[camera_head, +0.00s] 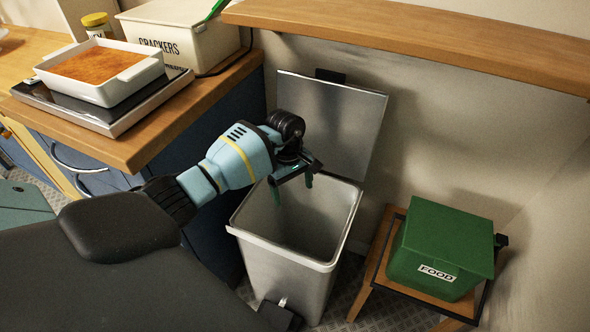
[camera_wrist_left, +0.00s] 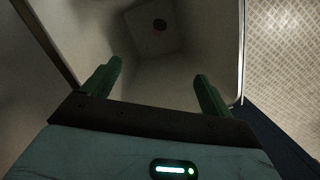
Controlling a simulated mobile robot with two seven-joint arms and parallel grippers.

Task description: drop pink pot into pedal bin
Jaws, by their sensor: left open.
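The grey pedal bin (camera_head: 297,252) stands on the floor with its lid (camera_head: 330,122) raised against the wall. My left gripper (camera_head: 292,188) is over the bin's mouth, pointing down. Its two green fingers are apart with nothing between them, as the left wrist view (camera_wrist_left: 158,70) also shows. No pink pot shows in the head view, where the bin's bottom is hidden. My right gripper is not in view.
A wooden counter (camera_head: 190,113) at the left holds a white baking dish (camera_head: 98,92) on a scale-like slab, a crackers box (camera_head: 205,40) and a yellow-lidded jar (camera_head: 97,25). A green food box (camera_head: 440,235) sits on a stool at the right. A wooden shelf (camera_head: 420,35) runs above the bin.

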